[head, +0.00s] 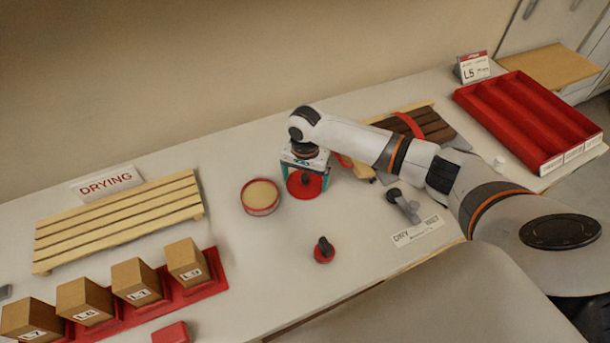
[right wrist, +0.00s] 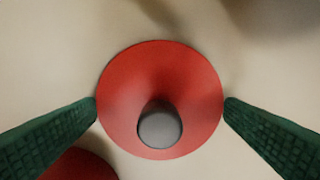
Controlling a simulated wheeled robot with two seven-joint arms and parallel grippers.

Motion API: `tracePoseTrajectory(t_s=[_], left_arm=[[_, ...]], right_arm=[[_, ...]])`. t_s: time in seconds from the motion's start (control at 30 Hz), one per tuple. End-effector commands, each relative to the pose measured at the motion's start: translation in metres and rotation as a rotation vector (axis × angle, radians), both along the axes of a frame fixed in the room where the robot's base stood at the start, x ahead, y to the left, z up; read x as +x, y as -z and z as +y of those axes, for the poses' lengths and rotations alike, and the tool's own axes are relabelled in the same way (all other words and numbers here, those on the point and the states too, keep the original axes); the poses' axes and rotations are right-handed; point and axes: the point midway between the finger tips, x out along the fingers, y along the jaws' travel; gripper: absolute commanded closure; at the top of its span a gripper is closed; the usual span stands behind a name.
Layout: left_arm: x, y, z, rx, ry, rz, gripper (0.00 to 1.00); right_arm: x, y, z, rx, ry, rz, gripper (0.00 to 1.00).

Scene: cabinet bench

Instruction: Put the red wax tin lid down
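The red wax tin lid (head: 305,186) is a red disc under my right gripper (head: 306,180) in the head view, partly hidden by it. In the right wrist view the lid (right wrist: 185,85) shows face-on with a grey knob (right wrist: 160,128). The two green fingertips meet its rim on opposite sides, so the gripper is shut on it. Whether the lid touches the bench or hangs just above it I cannot tell. The open wax tin (head: 262,195), with pale yellow wax and a red rim, stands just left of the gripper. My left gripper is not in view.
A red-based piece with a dark knob (head: 323,251) stands nearer the front. A slatted drying rack (head: 120,218) and a red tray of brown blocks (head: 206,290) are at left. A brush-like thing (head: 362,172) lies close right of the gripper. Bench between rack and tin is clear.

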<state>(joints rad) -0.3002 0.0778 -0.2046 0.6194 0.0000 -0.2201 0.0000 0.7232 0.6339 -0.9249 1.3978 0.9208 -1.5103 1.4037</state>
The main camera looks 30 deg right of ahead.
Motion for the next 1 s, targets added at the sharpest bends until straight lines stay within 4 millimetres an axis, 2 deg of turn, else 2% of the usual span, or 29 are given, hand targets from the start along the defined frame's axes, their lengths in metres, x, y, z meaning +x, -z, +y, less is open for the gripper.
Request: tracePoseTrajectory(t_s=[0.27, 0.37, 0.47, 0.8, 1.0], left_arm=[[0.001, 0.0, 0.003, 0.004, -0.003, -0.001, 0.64], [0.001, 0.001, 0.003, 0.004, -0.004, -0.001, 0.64], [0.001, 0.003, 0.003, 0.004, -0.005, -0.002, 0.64], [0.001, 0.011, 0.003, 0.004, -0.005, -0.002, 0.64], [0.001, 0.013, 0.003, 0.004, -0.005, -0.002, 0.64]], right_arm=[[0.0, -0.001, 0.0, 0.0, 0.0, 0.0, 0.0], [0.001, -0.007, 0.0, 0.001, 0.0, -0.001, 0.0], [0.001, -0.021, 0.0, 0.002, 0.0, -0.004, 0.0], [0.001, -0.092, 0.001, 0.002, 0.0, -0.004, 0.0], [0.001, -0.117, 0.0, 0.001, 0.001, -0.001, 0.0]])
